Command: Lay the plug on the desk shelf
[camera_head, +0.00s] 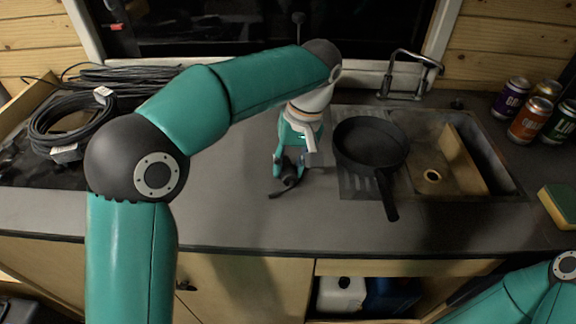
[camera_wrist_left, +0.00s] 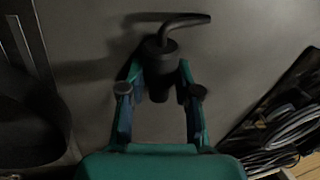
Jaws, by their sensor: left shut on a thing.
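The plug (camera_head: 289,177) is a small black piece with a short bent cable tail. In the head view it sits at the fingertips of my left gripper (camera_head: 287,170), over the grey counter just left of the sink. The left wrist view shows the black plug (camera_wrist_left: 160,62) between the two fingers of my left gripper (camera_wrist_left: 160,88), which are shut on it. Its cable end bends to the right there. I cannot tell whether it touches the counter (camera_head: 235,215). Only a teal link of my right arm shows at the lower right; its gripper is out of view.
A black frying pan (camera_head: 370,146) lies on the drainboard beside the sink (camera_head: 436,185), its handle toward the front. Coiled black cables (camera_head: 70,125) fill the left end. Several cans (camera_head: 530,120) and a sponge (camera_head: 560,204) are at the right. The counter's front middle is clear.

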